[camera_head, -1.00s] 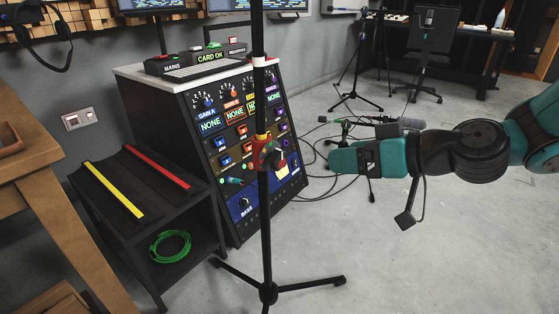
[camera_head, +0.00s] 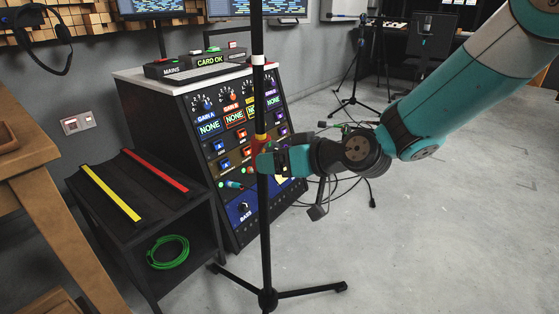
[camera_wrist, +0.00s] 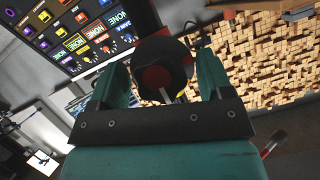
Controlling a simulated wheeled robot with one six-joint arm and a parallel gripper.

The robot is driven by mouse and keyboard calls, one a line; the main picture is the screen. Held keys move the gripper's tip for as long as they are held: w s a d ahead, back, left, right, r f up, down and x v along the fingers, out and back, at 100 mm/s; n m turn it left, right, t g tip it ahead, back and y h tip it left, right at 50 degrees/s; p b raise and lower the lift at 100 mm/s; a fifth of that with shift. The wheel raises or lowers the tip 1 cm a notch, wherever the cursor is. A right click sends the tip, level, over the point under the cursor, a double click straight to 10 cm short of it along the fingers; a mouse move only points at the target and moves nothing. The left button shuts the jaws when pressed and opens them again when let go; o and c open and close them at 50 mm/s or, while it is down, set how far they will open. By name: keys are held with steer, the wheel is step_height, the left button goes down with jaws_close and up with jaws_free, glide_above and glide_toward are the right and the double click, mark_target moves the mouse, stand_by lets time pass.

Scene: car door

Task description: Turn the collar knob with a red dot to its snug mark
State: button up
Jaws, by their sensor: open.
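The black stand (camera_head: 264,225) rises upright in front of the console, with a red collar (camera_head: 256,146) and a yellow band (camera_head: 261,137) partway up its pole. My gripper (camera_head: 268,163) is at the collar in the head view and covers the knob there. In the wrist view my gripper (camera_wrist: 162,75) is open, with one teal finger on each side of a dark round knob (camera_wrist: 174,52). Dark red shows at the knob's lower left, but I cannot tell whether it is the dot or the collar. No mark can be read. Whether the fingers touch the knob is unclear.
The console (camera_head: 222,160) with lit displays and knobs stands just behind the stand. A low black shelf (camera_head: 199,197) with yellow and red strips is left of it. The stand's legs spread on the floor.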

steer(key=shift+c, duration=0.5)
steer(key=c, duration=0.8)
steer(key=shift+a+f+n+t+h+b, duration=0.1)
steer(key=shift+n+t+h+b, duration=0.4)
steer(key=shift+n+b, duration=0.6)
steer(key=shift+n+t+h+b, duration=0.5)
steer(key=shift+n+t+b, duration=0.55)
steer(key=shift+n, duration=0.45)
